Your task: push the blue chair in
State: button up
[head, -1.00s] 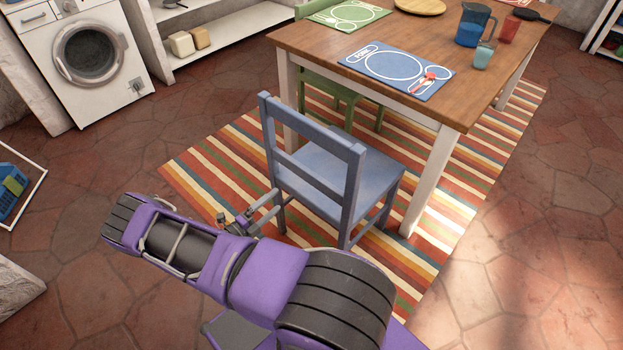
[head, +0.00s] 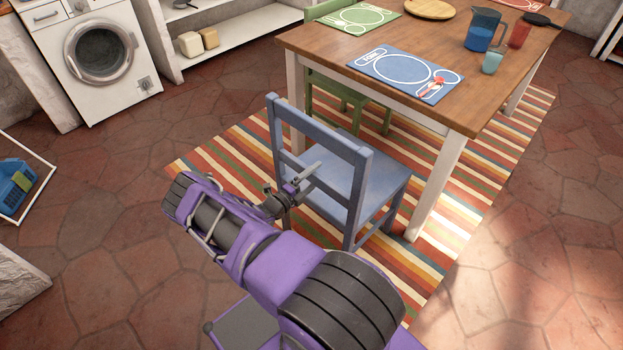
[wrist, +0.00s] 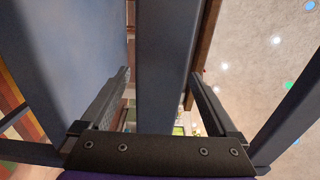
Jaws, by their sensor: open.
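The blue chair (head: 362,165) stands upright on the striped rug at the near side of the wooden table (head: 400,60). Its back faces me, and the front of its seat reaches toward the table edge. My gripper (head: 304,180) is at the chair's back, near the lower rail, with its fingers pointing toward the seat. In the wrist view, my gripper (wrist: 160,75) is open, with one finger on each side of a blue back rail (wrist: 165,50). I cannot tell whether the fingers touch the rail. My arm hides part of the rug and floor.
A green chair (head: 345,92) stands at the table's left side. The table bears a blue placemat (head: 405,72), a pitcher (head: 482,30) and cups. A washing machine (head: 98,55) is at the back left. Tiled floor is clear on both sides of the rug.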

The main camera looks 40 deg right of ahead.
grip_shut()
dwell(0.5)
